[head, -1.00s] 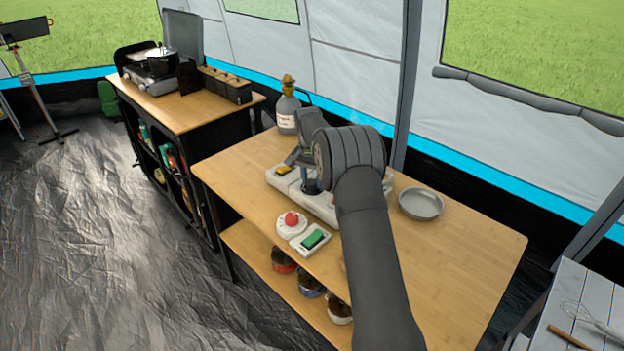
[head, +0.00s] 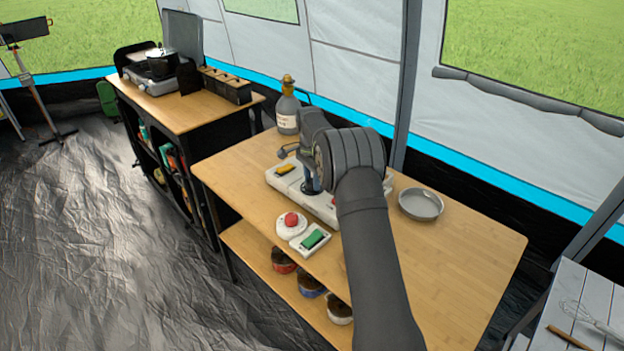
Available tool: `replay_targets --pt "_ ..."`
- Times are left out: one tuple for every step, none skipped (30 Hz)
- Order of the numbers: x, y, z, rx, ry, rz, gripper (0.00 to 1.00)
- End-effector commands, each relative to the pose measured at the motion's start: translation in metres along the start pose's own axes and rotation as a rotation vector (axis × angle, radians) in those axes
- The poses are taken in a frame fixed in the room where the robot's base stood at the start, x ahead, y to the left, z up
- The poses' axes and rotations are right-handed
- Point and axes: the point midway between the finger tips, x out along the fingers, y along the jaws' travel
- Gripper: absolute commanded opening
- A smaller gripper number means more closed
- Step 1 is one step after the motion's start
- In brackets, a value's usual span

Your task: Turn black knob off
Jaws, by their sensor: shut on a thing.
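A white control panel (head: 283,183) lies on the wooden table, with a yellow switch (head: 286,168) at its left end and a red part partly showing at its right. My gripper (head: 311,187) points down onto the middle of the panel and is shut. Its dark tips are at the panel surface, where the black knob appears to be, but the knob is mostly hidden by the gripper, so its angle cannot be read. My wrist and forearm cover the panel's right part.
A red button on a white base (head: 291,222) and a green switch (head: 313,239) sit in front of the panel. A grey plate (head: 421,204) lies to the right and a bottle (head: 288,110) stands behind. The table's (head: 450,270) right side is clear.

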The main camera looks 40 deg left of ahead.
Motion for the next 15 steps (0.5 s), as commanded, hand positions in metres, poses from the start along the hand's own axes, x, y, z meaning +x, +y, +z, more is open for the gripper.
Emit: replay_targets --pt "0.0 0.0001 -0.0002 0.004 0.0 0.0 0.14" --pt "0.0 0.0001 -0.0002 0.005 0.0 0.0 0.14" --pt "0.0 0.0001 -0.0002 0.006 0.0 0.0 0.14" --pt "0.0 0.0001 -0.0002 0.006 0.0 0.0 0.14" --pt "0.0 0.0001 -0.0002 0.006 0.0 0.0 0.14" --pt "0.0 0.0001 -0.0002 0.005 0.0 0.0 0.14" --pt "0.0 0.0001 -0.0002 0.005 0.0 0.0 0.14" --pt "0.0 0.0001 -0.0002 0.005 0.0 0.0 0.14" --pt "0.0 0.0001 -0.0002 0.005 0.0 0.0 0.14" --pt "0.0 0.0001 -0.0002 0.005 0.0 0.0 0.14" --pt "0.0 0.0001 -0.0002 0.005 0.0 0.0 0.14" --pt "0.0 0.0001 -0.0002 0.005 0.0 0.0 0.45" --pt "0.0 0.0001 -0.0002 0.005 0.0 0.0 0.51" --pt "0.0 0.0001 -0.0002 0.004 0.0 0.0 0.56" --pt "0.0 0.0001 -0.0002 0.004 0.0 0.0 0.58"
